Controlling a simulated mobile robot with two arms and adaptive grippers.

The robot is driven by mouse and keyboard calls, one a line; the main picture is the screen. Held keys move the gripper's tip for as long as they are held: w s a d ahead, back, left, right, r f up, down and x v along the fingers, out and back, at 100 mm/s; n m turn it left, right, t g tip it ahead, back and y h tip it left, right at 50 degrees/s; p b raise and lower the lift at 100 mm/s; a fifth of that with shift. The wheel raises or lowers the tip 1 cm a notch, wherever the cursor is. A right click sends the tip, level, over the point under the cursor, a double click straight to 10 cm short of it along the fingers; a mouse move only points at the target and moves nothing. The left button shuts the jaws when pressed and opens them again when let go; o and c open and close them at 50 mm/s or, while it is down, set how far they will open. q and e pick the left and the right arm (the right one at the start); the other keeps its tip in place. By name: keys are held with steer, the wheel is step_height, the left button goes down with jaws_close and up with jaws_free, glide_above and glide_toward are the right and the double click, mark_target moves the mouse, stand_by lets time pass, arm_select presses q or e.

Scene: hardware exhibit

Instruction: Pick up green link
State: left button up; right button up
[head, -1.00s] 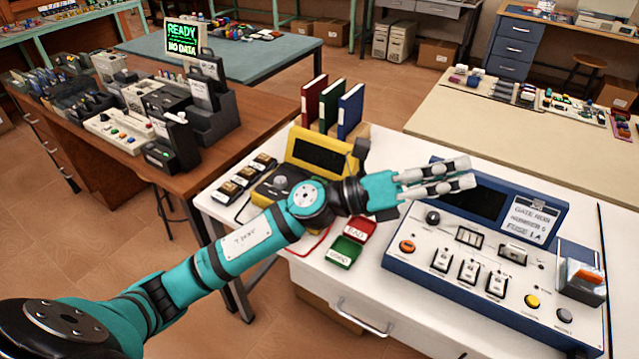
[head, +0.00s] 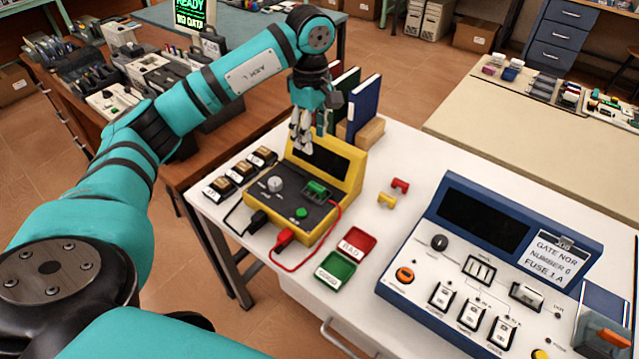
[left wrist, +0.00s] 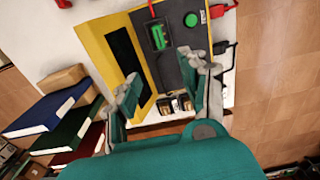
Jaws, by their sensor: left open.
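The green link (head: 317,187) sits in a dark slot on the sloping top of the yellow tester (head: 345,186), left of the blue panel. In the left wrist view the green link (left wrist: 157,38) shows upper centre in its slot, beside a round green button (left wrist: 190,19). My left gripper (head: 301,146) is open above the tester, pointing down, with nothing between its fingers. It is up and behind the link, apart from it. In the left wrist view the left gripper (left wrist: 162,88) has its fingers spread over the tester. My right gripper is out of view.
A red link (head: 400,185) and a yellow link (head: 387,200) lie right of the tester. Red (head: 359,243) and green (head: 335,271) trays stand in front. Binders (head: 364,105) stand close behind the gripper. The blue panel (head: 455,290) fills the right.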

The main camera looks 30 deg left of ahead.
arm_select(q)
glide_above(314, 184)
step_height(314, 184, down, 4)
steer(key=shift+w+a+f+p, duration=0.1)
steer(key=shift+f+p, duration=0.2)
steer(key=shift+f, duration=0.2)
steer(key=shift+w+a+f+p, duration=0.1)
steer(key=shift+f+p, duration=0.15)
steer(key=shift+f, duration=0.25)
step_height(314, 184, down, 3)
steer(key=shift+r, duration=0.15)
steer(key=shift+d+f+p, duration=0.1)
steer(key=shift+f+p, duration=0.1)
steer(key=shift+p, duration=0.15)
steer(key=f, duration=0.1)
steer(key=f+p, duration=0.1)
steer(key=f, duration=0.1)
steer(key=f+p, duration=0.1)
steer(key=shift+s+d+f, duration=0.2)
steer(key=shift+s, duration=0.1)
steer(key=shift+f, duration=0.3)
steer(key=c, duration=0.5)
jaws_close()
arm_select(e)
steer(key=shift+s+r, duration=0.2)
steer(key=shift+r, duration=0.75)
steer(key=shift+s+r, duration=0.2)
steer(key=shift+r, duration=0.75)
